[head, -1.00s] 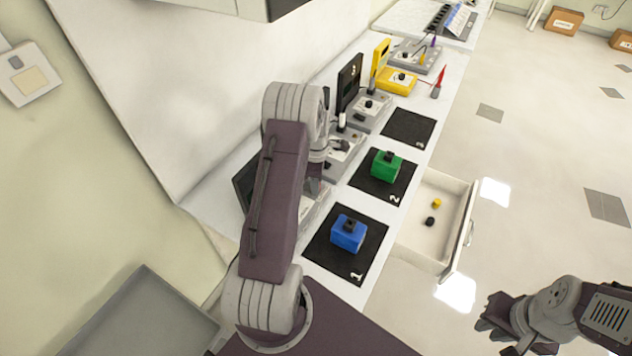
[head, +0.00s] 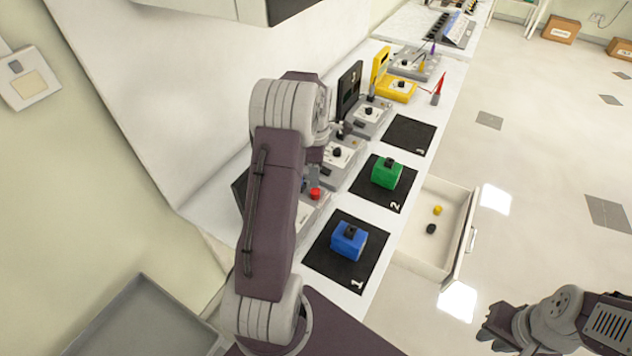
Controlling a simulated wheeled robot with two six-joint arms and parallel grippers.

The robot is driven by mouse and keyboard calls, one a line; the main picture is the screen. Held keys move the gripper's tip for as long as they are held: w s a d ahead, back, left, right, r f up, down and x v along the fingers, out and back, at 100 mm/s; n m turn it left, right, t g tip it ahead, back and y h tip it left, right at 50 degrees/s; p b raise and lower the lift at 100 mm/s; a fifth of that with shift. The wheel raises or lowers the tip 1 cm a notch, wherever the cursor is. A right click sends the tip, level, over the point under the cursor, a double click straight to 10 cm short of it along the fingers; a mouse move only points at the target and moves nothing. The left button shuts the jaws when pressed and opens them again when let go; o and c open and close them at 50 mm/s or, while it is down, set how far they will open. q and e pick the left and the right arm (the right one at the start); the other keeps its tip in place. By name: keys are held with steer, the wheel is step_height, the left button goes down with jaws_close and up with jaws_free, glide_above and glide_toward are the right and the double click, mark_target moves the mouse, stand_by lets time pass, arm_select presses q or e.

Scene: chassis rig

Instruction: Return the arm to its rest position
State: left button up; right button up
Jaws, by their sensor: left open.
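My left arm (head: 270,215) rises from the bottom and bends at the grey elbow (head: 285,110). Its left gripper (head: 346,130) shows small and partly hidden beyond the elbow, over the row of grey devices. It is open, with nothing seen in it. My right gripper (head: 494,329) is at the lower right, over the floor and clear of the bench; its dark fingers are too small to tell if they are open or shut.
A blue block (head: 348,240) sits on mat 1 (head: 330,267), a green block (head: 386,172) on mat 2 (head: 393,202). Mat 3 (head: 409,135) is empty. An open drawer (head: 462,235) holds a yellow and a black piece. A device's red button (head: 315,194) is beside my arm.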

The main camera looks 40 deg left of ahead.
arm_select(q)
steer(key=shift+r, duration=0.25)
stand_by(0.3)
steer(key=s+d+r+m, duration=0.1)
steer(key=d+r+m, duration=0.35)
steer(key=d, duration=0.75)
steer(key=s+d+m, duration=0.4)
steer(key=s, duration=0.1)
steer(key=s+d+m, duration=0.2)
steer(key=s, duration=0.1)
steer(key=shift+d+m+t, duration=0.25)
steer(key=shift+d+t, duration=0.05)
steer(key=shift+t, duration=0.1)
steer(key=s+f+m, duration=0.4)
steer(key=s+m, duration=0.2)
steer(key=m, duration=0.6)
steer(key=shift+s+d+f+m, duration=0.15)
steer(key=shift+s+d+m, duration=0.2)
steer(key=shift+d, duration=0.1)
